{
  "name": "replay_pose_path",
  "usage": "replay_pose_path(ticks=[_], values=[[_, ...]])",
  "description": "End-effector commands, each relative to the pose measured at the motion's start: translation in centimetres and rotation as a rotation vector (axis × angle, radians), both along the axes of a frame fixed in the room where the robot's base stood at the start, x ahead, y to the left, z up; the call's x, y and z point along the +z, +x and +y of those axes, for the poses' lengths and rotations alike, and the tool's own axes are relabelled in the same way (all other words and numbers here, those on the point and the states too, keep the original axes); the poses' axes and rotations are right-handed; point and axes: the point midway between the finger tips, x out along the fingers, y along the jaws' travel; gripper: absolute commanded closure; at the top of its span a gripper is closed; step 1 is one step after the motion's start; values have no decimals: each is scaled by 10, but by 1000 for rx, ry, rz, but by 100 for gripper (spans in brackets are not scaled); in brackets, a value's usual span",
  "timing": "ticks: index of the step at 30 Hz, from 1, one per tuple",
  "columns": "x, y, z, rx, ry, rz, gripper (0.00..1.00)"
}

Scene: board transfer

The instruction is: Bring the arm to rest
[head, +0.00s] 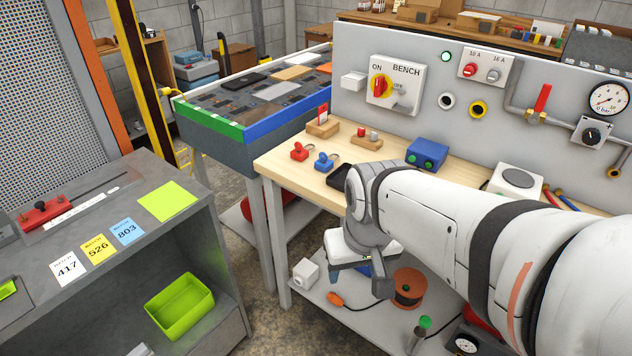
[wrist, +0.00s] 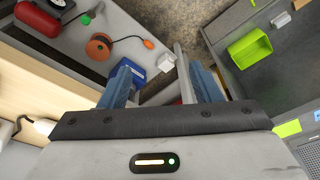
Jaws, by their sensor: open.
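My arm (head: 430,220) reaches in from the right in the head view, past the front edge of the wooden bench. My gripper (head: 352,264) hangs at its end, in front of the bench and above its lower shelf. In the wrist view my gripper (wrist: 163,78) shows two blue-padded fingers spread apart with nothing between them. The forearm hides part of the bench top.
The workbench (head: 285,166) carries red and blue padlocks and a blue box (head: 427,154). Its lower shelf holds an orange reel (head: 408,284). A grey cabinet (head: 215,262) with a green bin (head: 180,306) stands left. Floor shows between them.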

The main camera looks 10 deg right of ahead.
Motion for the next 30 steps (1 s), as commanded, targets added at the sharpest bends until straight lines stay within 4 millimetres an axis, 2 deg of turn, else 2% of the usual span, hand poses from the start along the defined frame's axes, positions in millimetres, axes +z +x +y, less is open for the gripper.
replay_pose_path(ticks=[4,7,15,18,26,30], values=[[1,0,0,2,-1,1,42],[11,0,0,3,-3,-2,42],[69,-2,-1,6,-6,-23,42],[82,-3,-1,7,-8,-30,42],[78,-4,-1,8,-8,-31,43],[78,-3,-1,8,-8,-31,55]])
